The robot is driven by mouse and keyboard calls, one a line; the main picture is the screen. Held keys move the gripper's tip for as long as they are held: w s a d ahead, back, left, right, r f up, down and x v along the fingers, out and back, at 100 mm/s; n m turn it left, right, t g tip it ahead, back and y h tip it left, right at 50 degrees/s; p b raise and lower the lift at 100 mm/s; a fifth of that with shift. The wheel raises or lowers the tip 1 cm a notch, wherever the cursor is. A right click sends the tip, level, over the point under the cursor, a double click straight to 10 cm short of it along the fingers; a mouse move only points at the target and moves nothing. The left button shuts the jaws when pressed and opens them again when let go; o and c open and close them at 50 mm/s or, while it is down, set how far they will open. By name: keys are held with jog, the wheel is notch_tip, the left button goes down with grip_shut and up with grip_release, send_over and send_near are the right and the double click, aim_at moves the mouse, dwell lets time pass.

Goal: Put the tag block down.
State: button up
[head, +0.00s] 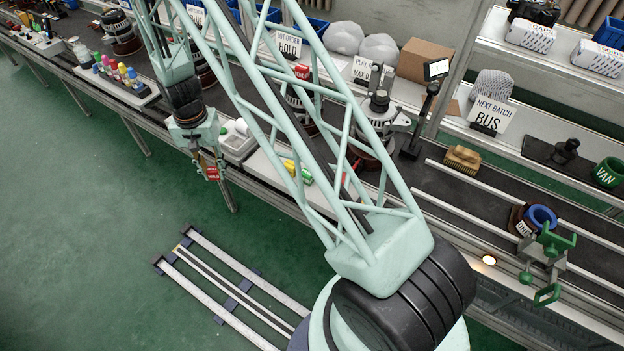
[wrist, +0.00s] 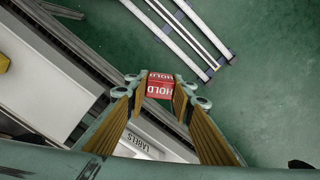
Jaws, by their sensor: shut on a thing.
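The tag block (wrist: 160,87) is a small red block with white HOLD lettering. In the wrist view it sits between the tips of my gripper (wrist: 158,97), whose yellow-brown pads are shut on it from both sides. In the head view the tag block (head: 212,174) hangs below my gripper (head: 208,163), which points down at the front edge of the bench (head: 165,118). The wrist view shows green floor around and beyond the block, with the bench to the left. The block appears held in the air, with nothing seen under it.
A white LABELS tray (head: 237,143) stands on the bench right of my gripper. A tray of coloured bottles (head: 120,75) is to the left. Alternators stand on the dark conveyor behind; a red HOLD tag (head: 302,72) is at one. Floor rails (head: 225,285) lie below.

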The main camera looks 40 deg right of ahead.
notch_tip(320, 180, up, 8)
jog(key=w+d+m, duration=0.1)
jog(key=w+m, duration=0.1)
jog(key=m, duration=0.4)
jog(key=shift+w+d+r+m+p, duration=0.15)
jog(key=shift+d+m+p, duration=0.2)
jog(key=shift+m+p, duration=0.05)
jog(key=shift+d, duration=0.1)
send_over(262, 158)
jog(key=shift+w+a+f+b, duration=0.2)
jog(key=shift+f, duration=0.2)
jog(key=shift+w+a+f+b, duration=0.15)
jog(key=shift+f, duration=0.2)
jog(key=shift+s+d, duration=0.25)
jog(key=shift+d, duration=0.1)
jog(key=shift+f, duration=1.8)
jog(key=shift+f+b, duration=0.15)
jog(key=shift+b, duration=0.25)
jog(key=o, duration=0.8)
